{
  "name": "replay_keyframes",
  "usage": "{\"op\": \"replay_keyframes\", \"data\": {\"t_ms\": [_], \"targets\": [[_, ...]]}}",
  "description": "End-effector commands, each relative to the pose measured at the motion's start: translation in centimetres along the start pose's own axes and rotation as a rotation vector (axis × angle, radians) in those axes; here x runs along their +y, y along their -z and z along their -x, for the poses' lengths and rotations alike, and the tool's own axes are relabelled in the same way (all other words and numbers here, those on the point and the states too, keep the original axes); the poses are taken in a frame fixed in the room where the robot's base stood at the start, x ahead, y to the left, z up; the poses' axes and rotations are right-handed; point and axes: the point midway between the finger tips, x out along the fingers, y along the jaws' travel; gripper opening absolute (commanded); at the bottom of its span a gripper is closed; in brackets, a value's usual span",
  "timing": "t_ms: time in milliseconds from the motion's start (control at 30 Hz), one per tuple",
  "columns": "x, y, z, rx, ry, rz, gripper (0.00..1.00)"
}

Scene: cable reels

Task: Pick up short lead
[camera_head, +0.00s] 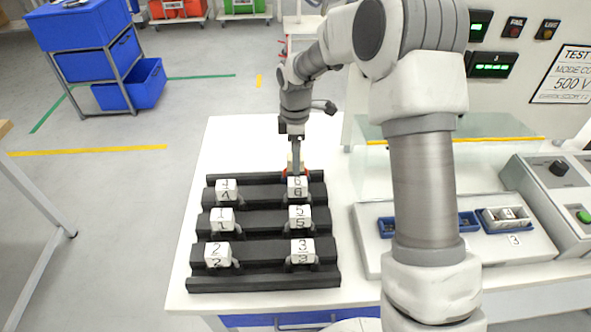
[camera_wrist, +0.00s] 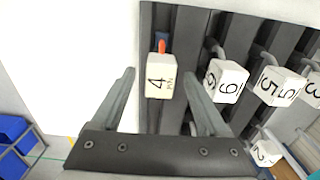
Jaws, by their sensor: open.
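My gripper (camera_wrist: 160,72) is open, its two fingers on either side of a white block (camera_wrist: 159,82) marked 4 with small lettering. A red-orange piece and a dark blue part show at the block's far end. I cannot tell whether this is the short lead's plug, or whether the fingers touch it. In the head view my gripper (camera_head: 295,162) points down at the rack's far right end, beyond the block marked 6 (camera_head: 297,187). A bit of red shows beside its fingers there. That block 6 (camera_wrist: 227,81) is also right of the fingers in the wrist view.
The black rack (camera_head: 265,284) has several grooved rails and carries numbered white blocks in two columns. White table (camera_head: 240,140) is bare beyond it. To the right stand a clear screen (camera_head: 480,150), a panel with blue trays (camera_head: 470,222) and a control box (camera_head: 560,205).

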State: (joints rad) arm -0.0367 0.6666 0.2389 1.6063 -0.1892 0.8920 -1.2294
Motion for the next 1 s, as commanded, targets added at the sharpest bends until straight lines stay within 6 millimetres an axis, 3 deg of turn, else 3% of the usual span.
{"op": "replay_keyframes", "data": {"t_ms": [133,367,767,800,1000], "targets": [[-0.02,0.00,-1.22,0.000,0.000,0.000,0.78],[-0.01,0.00,-1.29,0.000,0.000,0.000,0.76],[0.00,0.00,-1.25,0.000,-0.001,0.000,0.04],[0.00,0.00,-1.24,0.000,-0.001,0.000,0.00],[0.03,0.01,-1.20,0.000,-0.002,0.000,0.00]]}}
